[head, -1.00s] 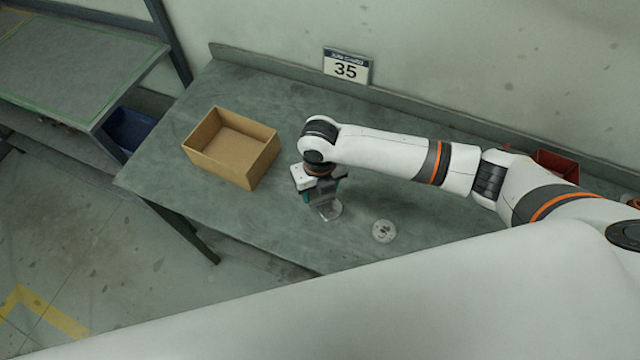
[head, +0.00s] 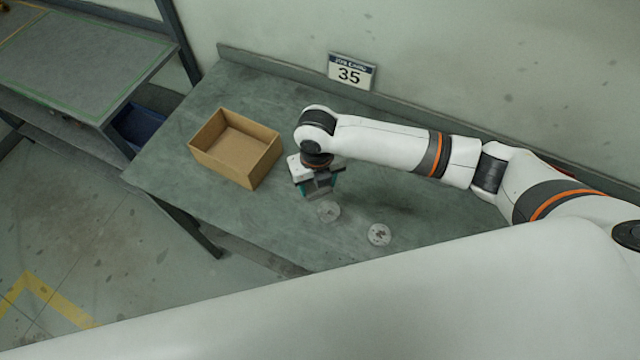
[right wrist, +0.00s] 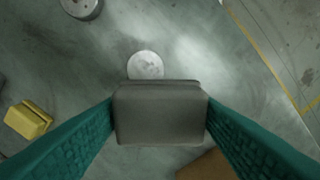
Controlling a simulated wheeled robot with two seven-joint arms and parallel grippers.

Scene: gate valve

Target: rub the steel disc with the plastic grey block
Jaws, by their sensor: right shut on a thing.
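My right gripper (head: 320,190) is shut on the plastic grey block (right wrist: 160,115), which sits between the teal fingers in the right wrist view. In the head view the wrist and fingers mostly hide the block. A pale, round metal disc (head: 329,211) lies flat on the bench just in front of the gripper; it also shows in the right wrist view (right wrist: 145,65) beyond the block's edge. A second round disc (head: 379,234) with dark marks lies further right (right wrist: 81,7). I cannot tell for certain which is steel. My left gripper is out of view.
An open cardboard box (head: 238,149) stands left of the gripper on the green-grey bench (head: 285,235). A yellow block (right wrist: 28,119) lies beside the gripper in the right wrist view. A sign reading 35 (head: 351,72) is at the back wall. Bench around the discs is clear.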

